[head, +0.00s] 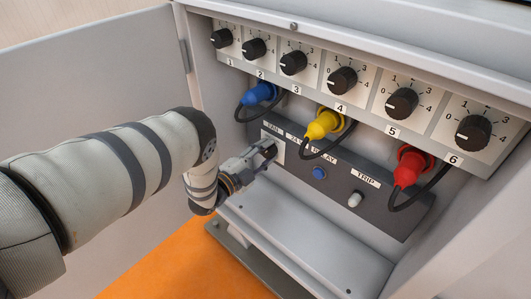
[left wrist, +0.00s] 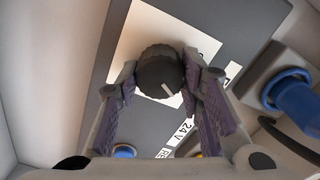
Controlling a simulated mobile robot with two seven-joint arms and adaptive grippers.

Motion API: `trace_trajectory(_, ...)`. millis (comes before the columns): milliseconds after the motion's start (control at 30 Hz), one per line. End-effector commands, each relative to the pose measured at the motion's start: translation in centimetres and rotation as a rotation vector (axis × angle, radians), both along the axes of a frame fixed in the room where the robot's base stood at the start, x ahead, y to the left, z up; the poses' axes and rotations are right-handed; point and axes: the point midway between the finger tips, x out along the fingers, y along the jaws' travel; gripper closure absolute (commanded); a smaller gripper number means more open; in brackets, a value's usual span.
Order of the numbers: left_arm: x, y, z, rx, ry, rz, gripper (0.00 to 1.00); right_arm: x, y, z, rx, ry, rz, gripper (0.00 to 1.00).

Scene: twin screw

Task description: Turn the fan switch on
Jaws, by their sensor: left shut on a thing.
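The fan switch is a round black knob on a pale square plate (head: 279,152), below the FAN label (head: 272,130) at the left of the dark lower panel. In the left wrist view the knob (left wrist: 158,72) shows a short white line pointing to the lower right. My left gripper (head: 263,156) is at the knob, and its fingers hide much of it in the head view. In the left wrist view the gripper (left wrist: 160,80) is shut on the knob, with one finger on each side. My right gripper is not in view.
Several numbered black dials line the upper panel. Blue (head: 260,93), yellow (head: 323,124) and red (head: 409,167) plugs with black cables hang below them. A blue button (head: 319,173) and a trip toggle (head: 355,199) sit right of the switch. The cabinet door (head: 90,80) stands open at left.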

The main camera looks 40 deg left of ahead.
Motion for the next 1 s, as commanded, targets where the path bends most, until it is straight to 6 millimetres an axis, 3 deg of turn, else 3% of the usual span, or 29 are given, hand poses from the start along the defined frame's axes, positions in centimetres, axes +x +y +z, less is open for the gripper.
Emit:
trace_trajectory(67, -0.1, 0.1, -0.1, 0.001, 0.003, 0.003, 0.94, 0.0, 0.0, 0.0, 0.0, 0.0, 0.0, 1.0)
trace_trajectory(100, -0.1, 0.1, -0.1, 0.001, 0.003, 0.003, 0.64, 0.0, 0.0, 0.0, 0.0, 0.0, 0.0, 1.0)
trace_trajectory(200, -0.1, 0.1, -0.1, 0.001, 0.003, 0.003, 0.46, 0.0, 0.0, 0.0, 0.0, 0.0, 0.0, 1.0)
trace_trajectory(467, -0.1, 0.1, 0.0, 0.0, 0.002, 0.001, 0.46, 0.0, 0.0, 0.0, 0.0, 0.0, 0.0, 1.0)
trace_trajectory(567, -1.0, 0.2, -0.1, -0.001, 0.004, 0.002, 0.46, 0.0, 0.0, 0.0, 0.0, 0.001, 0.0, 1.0)
trace_trajectory(800, -7.3, 0.7, -0.2, 0.0, 0.008, 0.004, 0.46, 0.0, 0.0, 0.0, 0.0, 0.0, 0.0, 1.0)
trace_trajectory(1000, -11.2, 1.0, -0.1, 0.0, 0.004, 0.002, 0.46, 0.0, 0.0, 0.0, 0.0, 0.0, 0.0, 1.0)
